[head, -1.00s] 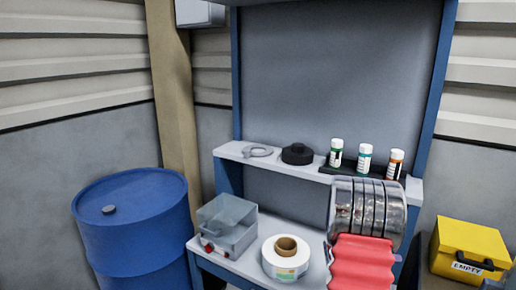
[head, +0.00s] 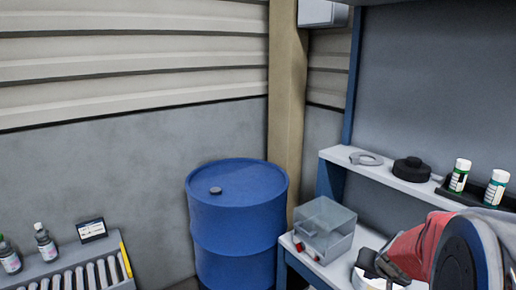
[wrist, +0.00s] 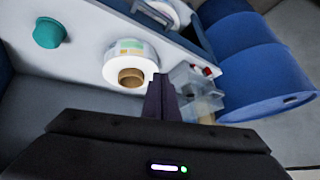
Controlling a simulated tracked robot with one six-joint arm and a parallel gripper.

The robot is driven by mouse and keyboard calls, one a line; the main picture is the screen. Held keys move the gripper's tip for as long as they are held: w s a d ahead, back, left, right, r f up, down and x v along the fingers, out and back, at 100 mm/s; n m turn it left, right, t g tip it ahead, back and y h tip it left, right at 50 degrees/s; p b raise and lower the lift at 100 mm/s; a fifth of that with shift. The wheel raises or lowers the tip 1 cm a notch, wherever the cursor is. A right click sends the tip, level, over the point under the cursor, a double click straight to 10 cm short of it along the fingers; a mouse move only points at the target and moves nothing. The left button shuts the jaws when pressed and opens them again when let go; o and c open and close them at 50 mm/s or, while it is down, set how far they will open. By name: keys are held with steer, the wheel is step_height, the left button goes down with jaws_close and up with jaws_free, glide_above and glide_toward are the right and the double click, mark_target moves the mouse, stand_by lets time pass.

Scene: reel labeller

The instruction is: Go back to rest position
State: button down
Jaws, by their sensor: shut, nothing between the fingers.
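My gripper (head: 378,266) is at the lower right of the head view, in front of the bench and partly over the white reel. In the wrist view its dark fingers (wrist: 161,97) are together with nothing between them. The white label reel (wrist: 131,48) with a brown core lies on the bench just beyond the fingertips, apart from them as far as I can tell. My red-sleeved arm hides much of the bench's right part in the head view.
A clear box with red knobs (head: 324,230) stands on the bench's left end. A blue drum (head: 238,222) stands left of the bench. A shelf (head: 392,177) holds a grey ring, a black spool and bottles. A roller conveyor (head: 85,273) is at lower left.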

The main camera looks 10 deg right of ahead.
steer(key=s+a+r+n+y, duration=0.1)
steer(key=s+a+r, duration=0.3)
steer(key=a, duration=0.5)
steer(key=s+a+r+n, duration=0.4)
steer(key=s+a, duration=0.4)
steer(key=a, duration=0.1)
steer(key=s+a+r+n+y, duration=0.1)
steer(key=s+a+r+n, duration=0.2)
steer(key=s+a, duration=0.3)
steer(key=a+r, duration=0.1)
steer(key=a, duration=0.3)
steer(key=shift+g+y, duration=0.3)
steer(key=shift+g, duration=0.1)
steer(key=shift+s, duration=0.1)
